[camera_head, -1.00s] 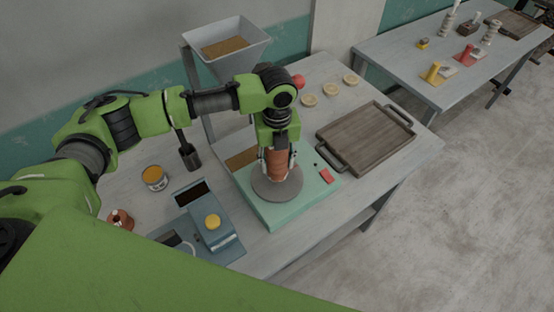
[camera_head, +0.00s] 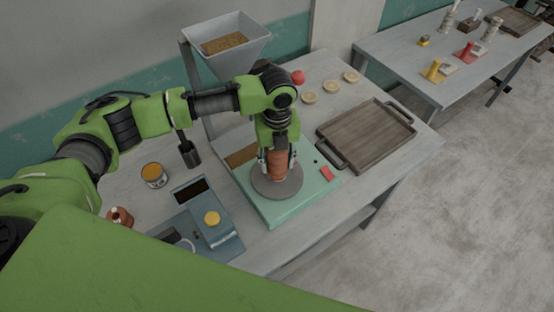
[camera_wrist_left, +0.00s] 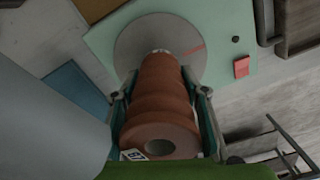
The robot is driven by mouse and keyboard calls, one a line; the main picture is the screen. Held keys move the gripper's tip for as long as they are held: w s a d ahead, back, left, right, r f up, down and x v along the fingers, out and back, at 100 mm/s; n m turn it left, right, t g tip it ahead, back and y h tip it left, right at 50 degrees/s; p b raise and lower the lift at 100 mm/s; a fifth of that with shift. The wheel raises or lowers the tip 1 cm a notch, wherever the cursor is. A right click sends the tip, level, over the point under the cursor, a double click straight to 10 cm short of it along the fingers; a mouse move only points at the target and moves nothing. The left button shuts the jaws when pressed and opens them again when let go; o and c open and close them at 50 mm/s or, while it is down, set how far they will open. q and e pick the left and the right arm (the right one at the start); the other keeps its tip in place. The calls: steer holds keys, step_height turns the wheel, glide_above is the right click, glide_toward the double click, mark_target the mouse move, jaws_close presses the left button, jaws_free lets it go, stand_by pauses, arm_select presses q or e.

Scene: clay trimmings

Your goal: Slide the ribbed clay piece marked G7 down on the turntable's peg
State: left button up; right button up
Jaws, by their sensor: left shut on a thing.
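The ribbed reddish-brown clay piece (camera_head: 278,165) stands roughly upright over the grey round turntable (camera_head: 270,191). My left gripper (camera_head: 277,160) is shut on it, with a finger on each side. In the left wrist view the clay piece (camera_wrist_left: 164,95) sits between the fingers, with a hole in its near end and a white G7 tag (camera_wrist_left: 134,155). Its far end is over the turntable disc (camera_wrist_left: 137,40), close to the middle. The peg cannot be made out clearly, and I cannot tell whether the piece touches the disc. My right gripper is not in view.
The turntable is on a pale green base (camera_head: 284,216) with a red block (camera_head: 327,173). A wooden tray (camera_head: 365,137) lies to the right.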

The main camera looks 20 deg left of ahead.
arm_select(q)
steer(key=shift+f, duration=0.35)
steer(key=o, duration=1.7)
steer(key=shift+c, duration=0.2)
steer(key=shift+f, duration=0.1)
step_height(320, 180, up, 12)
